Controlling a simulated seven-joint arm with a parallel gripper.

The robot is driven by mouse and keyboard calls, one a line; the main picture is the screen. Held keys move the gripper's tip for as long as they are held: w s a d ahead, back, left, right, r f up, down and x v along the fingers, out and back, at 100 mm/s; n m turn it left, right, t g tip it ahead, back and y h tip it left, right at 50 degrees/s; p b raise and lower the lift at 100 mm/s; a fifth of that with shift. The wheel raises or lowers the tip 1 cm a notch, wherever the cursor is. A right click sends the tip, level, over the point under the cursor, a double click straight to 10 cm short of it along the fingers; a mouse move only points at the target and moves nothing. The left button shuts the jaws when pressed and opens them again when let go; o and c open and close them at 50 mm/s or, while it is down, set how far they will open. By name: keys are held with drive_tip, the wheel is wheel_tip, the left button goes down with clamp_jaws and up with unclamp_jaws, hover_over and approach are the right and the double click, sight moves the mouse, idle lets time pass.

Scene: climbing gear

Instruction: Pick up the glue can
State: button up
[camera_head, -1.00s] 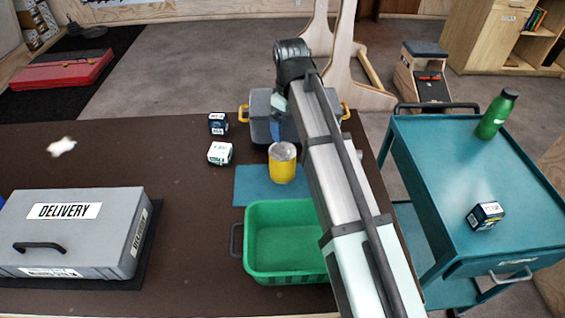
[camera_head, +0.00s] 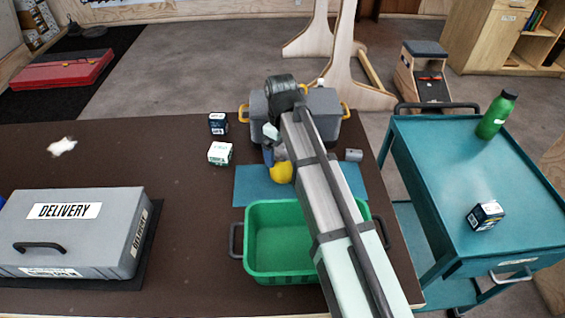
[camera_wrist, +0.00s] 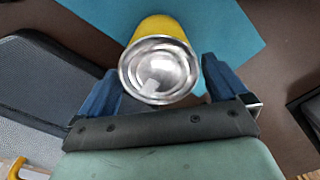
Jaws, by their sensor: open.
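The glue can is a yellow can with a silver metal top. In the head view the glue can (camera_head: 281,173) stands on the blue mat (camera_head: 255,190), its upper part hidden by my gripper (camera_head: 272,155). In the wrist view the can (camera_wrist: 160,70) shows from above, with its round rim near the middle. My gripper (camera_wrist: 160,92) is open, with one blue finger at the left of the can and one at the right. Gaps show between the fingers and the can, and I cannot tell whether the fingertips are level with it.
A green crate (camera_head: 250,274) stands in front of the mat. A grey case with yellow handles (camera_head: 325,103) stands behind it. Two small boxes (camera_head: 220,153) are at the left, and a small grey cylinder (camera_head: 353,155) is at the right. The table's left-middle is mostly clear.

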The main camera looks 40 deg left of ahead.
drive_tip(key=shift+d+f, duration=0.15)
drive_tip(key=shift+f, duration=2.45)
drive_tip(key=shift+c, duration=0.5)
drive_tip(key=c, duration=1.2)
drive_tip(key=shift+r, duration=0.1)
